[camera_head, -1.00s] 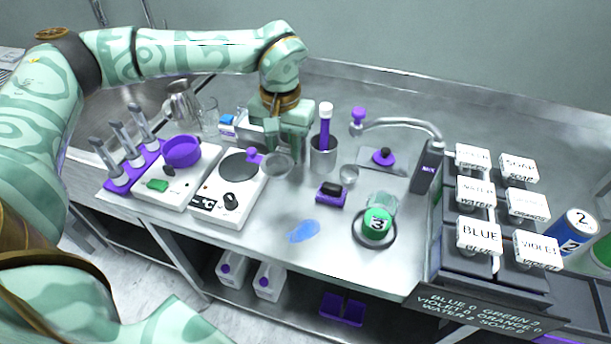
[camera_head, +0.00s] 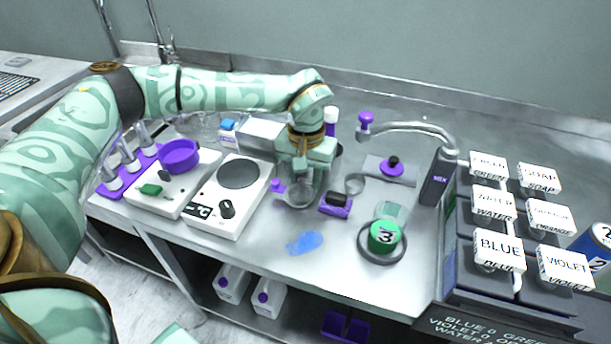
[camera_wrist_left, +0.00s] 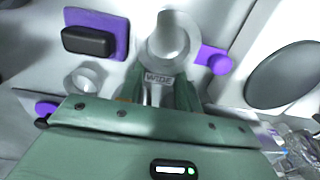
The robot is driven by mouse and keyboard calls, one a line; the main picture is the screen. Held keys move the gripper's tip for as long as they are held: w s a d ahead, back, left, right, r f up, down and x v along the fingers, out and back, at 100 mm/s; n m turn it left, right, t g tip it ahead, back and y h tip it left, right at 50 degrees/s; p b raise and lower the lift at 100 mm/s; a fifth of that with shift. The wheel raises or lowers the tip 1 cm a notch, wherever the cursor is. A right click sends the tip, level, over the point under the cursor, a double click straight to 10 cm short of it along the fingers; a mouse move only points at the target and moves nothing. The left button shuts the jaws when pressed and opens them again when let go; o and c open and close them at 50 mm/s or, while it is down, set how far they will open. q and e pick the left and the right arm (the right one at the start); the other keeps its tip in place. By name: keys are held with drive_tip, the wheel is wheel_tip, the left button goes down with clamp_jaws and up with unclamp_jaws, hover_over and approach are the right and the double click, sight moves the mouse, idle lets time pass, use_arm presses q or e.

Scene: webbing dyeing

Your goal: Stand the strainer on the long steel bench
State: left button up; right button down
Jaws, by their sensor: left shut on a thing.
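The strainer (camera_head: 300,194), a small steel cup shape with a purple handle (camera_head: 278,187), is in my left gripper (camera_head: 302,176). In the left wrist view the strainer (camera_wrist_left: 170,45) is between the fingers of the left gripper (camera_wrist_left: 160,90), with a "WIDE" label near the grip and the purple handle (camera_wrist_left: 213,59) to the right. The left gripper is shut on it, low over the long steel bench (camera_head: 262,222). I cannot tell whether the strainer touches the bench. My right gripper is not in view.
A hot plate (camera_head: 227,210) is left of the strainer and a purple-and-black block (camera_head: 336,206) close on its right. A green-lidded jar (camera_head: 384,237) and a blue patch (camera_head: 305,242) are in front. A tap (camera_head: 410,127) arches at the back right. Bare bench lies front-left.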

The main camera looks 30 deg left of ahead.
sight(306, 181)
use_arm(q)
drive_tip(key=o, duration=1)
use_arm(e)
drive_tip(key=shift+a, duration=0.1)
use_arm(q)
wheel_tip(306, 181, up, 12)
drive_tip(key=p, duration=0.4)
drive_tip(key=shift+r, duration=0.15)
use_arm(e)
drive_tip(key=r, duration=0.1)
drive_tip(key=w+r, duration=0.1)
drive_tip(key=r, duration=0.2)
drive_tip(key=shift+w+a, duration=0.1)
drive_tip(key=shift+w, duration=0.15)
